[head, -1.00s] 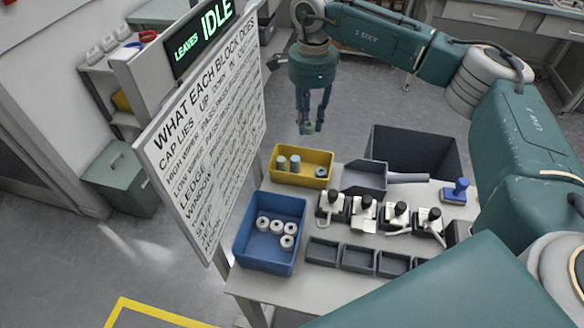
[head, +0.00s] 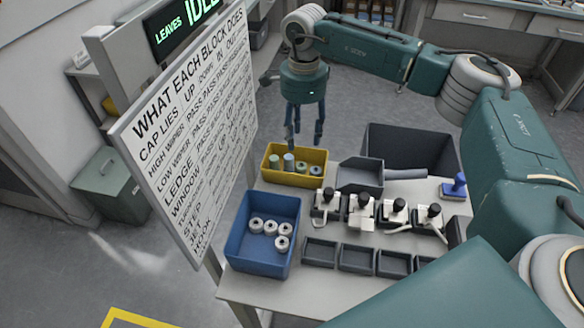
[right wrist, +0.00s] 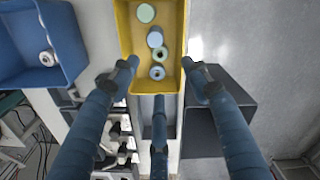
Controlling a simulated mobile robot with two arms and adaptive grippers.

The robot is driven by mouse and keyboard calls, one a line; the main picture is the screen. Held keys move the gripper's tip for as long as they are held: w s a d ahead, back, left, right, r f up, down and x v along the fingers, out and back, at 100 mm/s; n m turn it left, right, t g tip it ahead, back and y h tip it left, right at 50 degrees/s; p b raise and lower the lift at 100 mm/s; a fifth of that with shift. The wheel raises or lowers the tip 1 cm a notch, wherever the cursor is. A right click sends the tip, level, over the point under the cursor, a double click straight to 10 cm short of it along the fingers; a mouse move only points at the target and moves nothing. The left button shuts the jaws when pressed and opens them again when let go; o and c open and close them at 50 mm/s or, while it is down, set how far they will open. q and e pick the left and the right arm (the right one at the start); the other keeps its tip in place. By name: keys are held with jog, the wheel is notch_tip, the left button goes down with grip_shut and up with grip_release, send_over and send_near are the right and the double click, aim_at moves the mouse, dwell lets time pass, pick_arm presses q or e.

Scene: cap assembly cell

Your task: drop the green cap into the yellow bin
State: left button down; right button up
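The yellow bin (head: 292,181) stands at the back left of the table; it also shows in the right wrist view (right wrist: 126,30). Several caps lie in it in a row. A green cap (head: 302,168) with a ring-like end lies among them, and it also shows in the right wrist view (right wrist: 163,54). A pale green piece (right wrist: 146,13), a blue one (right wrist: 155,38) and a bluish ring-ended one (right wrist: 157,72) lie around it. My right gripper (head: 305,144) hangs above the bin, pointing down, its fingers spread and empty. My left gripper is not in view.
A blue bin (head: 250,261) with several white rings stands at the front left. A dark grey bin (head: 420,142) is behind the table. Black-topped fixtures (head: 362,211) and small dark trays (head: 357,259) fill the middle. A lettered board (head: 195,130) rises at the left.

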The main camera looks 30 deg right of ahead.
notch_tip(320, 180, up, 12)
dwell(0.6)
jog(key=shift+f, duration=0.1)
